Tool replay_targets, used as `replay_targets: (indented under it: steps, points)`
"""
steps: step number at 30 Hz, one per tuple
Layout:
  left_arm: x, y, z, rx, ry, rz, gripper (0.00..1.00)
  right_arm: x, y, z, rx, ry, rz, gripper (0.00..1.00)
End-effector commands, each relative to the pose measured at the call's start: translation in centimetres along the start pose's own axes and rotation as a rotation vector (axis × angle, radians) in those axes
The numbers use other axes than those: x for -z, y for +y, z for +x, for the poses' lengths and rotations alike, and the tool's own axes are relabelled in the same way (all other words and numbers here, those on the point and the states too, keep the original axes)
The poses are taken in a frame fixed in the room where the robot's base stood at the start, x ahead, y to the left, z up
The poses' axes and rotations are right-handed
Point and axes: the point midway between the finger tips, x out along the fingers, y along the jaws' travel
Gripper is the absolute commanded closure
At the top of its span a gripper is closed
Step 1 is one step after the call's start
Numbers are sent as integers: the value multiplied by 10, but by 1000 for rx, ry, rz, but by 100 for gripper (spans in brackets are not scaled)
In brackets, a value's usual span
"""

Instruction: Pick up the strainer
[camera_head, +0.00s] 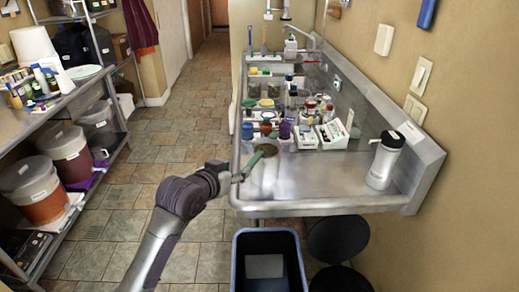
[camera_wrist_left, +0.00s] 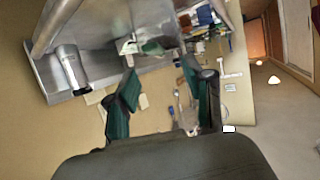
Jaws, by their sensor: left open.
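My left gripper (camera_head: 240,176) is at the left edge of the steel counter in the head view, close to a green, handle-like piece. In the wrist view my left gripper (camera_wrist_left: 160,108) is open, its two green-lined fingers spread with nothing between them. The strainer appears to be the round, dark mesh (camera_head: 268,149) lying on the counter just past the gripper, with the green piece reaching toward it. Whether that piece is its handle or a finger is hard to tell. A green thing (camera_wrist_left: 153,47) shows beyond the fingertips. My right gripper is out of view.
The steel counter (camera_head: 300,180) has a bare front part; several jars and boxes crowd its back. A pump dispenser (camera_head: 385,160) stands at the right. A dark bin (camera_head: 268,240) is below the front edge. Shelves with buckets (camera_head: 68,155) line the left; the tiled floor between is clear.

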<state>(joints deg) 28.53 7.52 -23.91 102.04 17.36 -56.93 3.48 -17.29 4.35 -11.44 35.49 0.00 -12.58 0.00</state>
Motion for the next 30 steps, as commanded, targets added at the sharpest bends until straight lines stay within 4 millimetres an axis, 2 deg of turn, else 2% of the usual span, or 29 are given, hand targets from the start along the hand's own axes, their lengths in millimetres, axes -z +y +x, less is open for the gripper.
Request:
replay_targets:
  steps: [3, 6, 16, 24, 30]
  points:
    - [1, 1, 23, 0, -2, -1, 48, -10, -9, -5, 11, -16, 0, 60]
    - [2, 0, 36, 0, 0, 0, 48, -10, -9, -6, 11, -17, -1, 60]
    - [3, 2, 57, 1, 0, 0, 48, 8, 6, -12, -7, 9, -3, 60]
    - [3, 6, 90, 1, -1, 1, 48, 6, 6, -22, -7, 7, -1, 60]
    - [2, 6, 100, 1, 1, 1, 48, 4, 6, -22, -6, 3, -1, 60]
